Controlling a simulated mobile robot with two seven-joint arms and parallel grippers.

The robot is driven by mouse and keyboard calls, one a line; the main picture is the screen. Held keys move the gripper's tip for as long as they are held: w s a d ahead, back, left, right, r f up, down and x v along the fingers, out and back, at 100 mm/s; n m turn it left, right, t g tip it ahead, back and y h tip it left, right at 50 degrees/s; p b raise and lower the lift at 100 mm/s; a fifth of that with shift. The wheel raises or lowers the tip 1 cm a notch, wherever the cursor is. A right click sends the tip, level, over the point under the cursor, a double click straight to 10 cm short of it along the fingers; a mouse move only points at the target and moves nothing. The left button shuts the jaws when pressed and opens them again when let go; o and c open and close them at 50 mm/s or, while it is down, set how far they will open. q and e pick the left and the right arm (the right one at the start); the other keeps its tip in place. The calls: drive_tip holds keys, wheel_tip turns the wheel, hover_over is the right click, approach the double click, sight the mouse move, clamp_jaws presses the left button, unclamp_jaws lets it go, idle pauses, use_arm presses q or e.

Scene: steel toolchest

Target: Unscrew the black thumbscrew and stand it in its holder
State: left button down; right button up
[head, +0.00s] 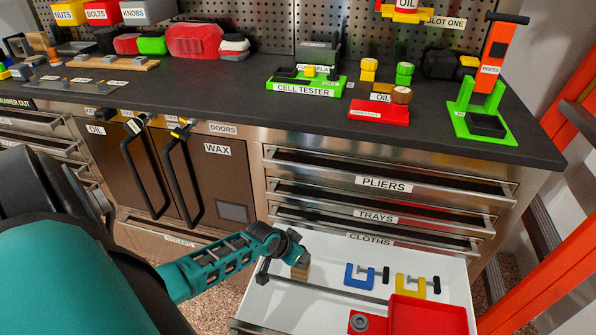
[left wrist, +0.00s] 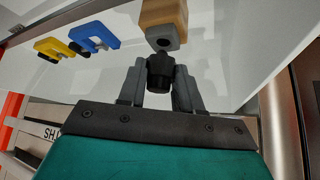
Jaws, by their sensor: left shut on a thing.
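My left gripper (head: 297,252) reaches over the open white drawer (head: 330,245). In the left wrist view its fingers (left wrist: 158,85) are shut on the black thumbscrew (left wrist: 159,70). Just beyond the thumbscrew is a tan block (left wrist: 163,14) with a grey end piece and a dark round hole. The block also shows below the gripper in the head view (head: 300,272). I cannot tell whether the thumbscrew still touches the block. A red block with a grey ring (head: 359,322), possibly the holder, is at the drawer's front. My right gripper is out of view.
A blue clamp (head: 352,277) and a yellow clamp (head: 404,286) lie in the drawer, right of the gripper. A red tray (head: 428,318) lies at the front right, and a grey bar (head: 335,291) crosses the drawer. Closed drawers are above; the black worktop (head: 250,110) is crowded.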

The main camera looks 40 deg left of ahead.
use_arm(q)
drive_tip(key=shift+f+b, duration=0.8)
drive_tip(key=shift+f, duration=0.3)
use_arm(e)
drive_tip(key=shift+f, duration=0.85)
use_arm(q)
drive_tip(key=c, duration=0.7)
unclamp_jaws()
drive_tip(key=shift+r, duration=0.1)
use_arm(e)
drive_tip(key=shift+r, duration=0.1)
use_arm(q)
drive_tip(key=shift+p+v, duration=2.95)
drive_tip(key=shift+v, duration=3.45)
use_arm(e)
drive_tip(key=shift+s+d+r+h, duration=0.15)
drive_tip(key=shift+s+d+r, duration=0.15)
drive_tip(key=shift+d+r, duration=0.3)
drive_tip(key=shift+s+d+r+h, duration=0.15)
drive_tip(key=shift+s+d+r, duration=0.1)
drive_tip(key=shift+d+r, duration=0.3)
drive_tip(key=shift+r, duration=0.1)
